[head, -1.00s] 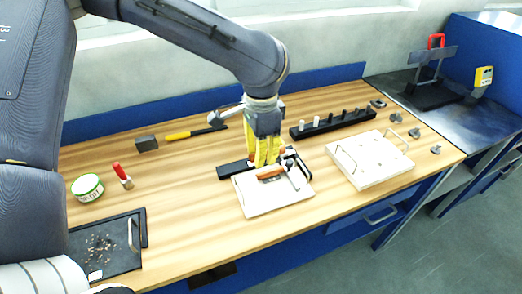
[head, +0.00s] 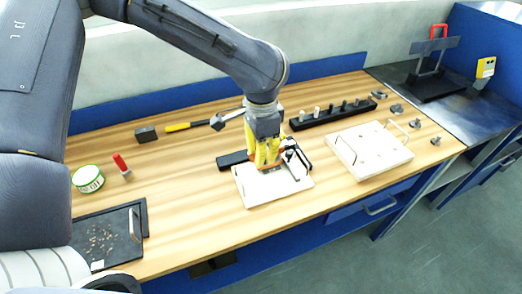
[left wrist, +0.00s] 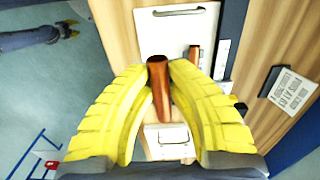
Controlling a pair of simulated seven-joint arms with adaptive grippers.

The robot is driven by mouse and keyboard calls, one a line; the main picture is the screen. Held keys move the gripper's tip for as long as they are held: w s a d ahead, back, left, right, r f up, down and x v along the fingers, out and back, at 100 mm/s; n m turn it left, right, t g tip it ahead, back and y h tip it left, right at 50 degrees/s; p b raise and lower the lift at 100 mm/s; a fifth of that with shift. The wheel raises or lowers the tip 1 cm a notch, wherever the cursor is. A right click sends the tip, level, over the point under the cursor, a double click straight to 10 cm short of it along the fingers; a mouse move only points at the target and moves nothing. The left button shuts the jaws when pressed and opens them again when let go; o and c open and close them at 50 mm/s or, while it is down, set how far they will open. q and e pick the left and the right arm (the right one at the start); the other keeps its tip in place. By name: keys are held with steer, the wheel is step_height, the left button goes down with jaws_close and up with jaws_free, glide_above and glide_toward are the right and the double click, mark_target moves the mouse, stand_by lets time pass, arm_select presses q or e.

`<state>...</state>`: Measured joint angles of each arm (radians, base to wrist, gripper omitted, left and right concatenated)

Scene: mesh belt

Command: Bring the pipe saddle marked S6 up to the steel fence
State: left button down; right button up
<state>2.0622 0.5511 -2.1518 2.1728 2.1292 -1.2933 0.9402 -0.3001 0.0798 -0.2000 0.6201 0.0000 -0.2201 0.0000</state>
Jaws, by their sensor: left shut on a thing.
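My left gripper (head: 267,160) has yellow fingers and is low over the near white board (head: 262,191). In the left wrist view its fingers (left wrist: 160,85) are shut on a long reddish-brown piece (left wrist: 161,75). I see no S6 mark on this piece and cannot tell whether it is the saddle. Several small grey metal pieces, among them one piece (head: 415,123), lie at the right end of the bench; their marks are too small to read. I cannot tell for sure which part is the steel fence.
A black rack with pegs (head: 333,115) stands at the back. A second white board (head: 370,150) with wire handles lies to the right. A hammer (head: 217,121), dark block (head: 146,134), green-white tin (head: 88,179), red-handled tool (head: 122,165) and dark tray (head: 120,254) are to the left.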

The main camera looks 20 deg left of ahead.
arm_select(q)
glide_toward(275, 185)
steer(key=shift+s+a+f, duration=0.45)
steer(key=shift+a+f, duration=0.15)
steer(key=shift+f, duration=0.7)
steer(key=shift+s+a+f, duration=0.45)
steer(key=shift+a+f, duration=0.15)
steer(key=shift+f, duration=0.65)
steer(key=shift+s+a+f, duration=0.45)
steer(key=shift+a+f, duration=0.15)
steer(key=shift+f, duration=0.7)
steer(key=shift+f, duration=0.1)
steer(key=shift+w+d, duration=1.4)
steer(key=shift+d, duration=0.3)
stand_by(1.9)
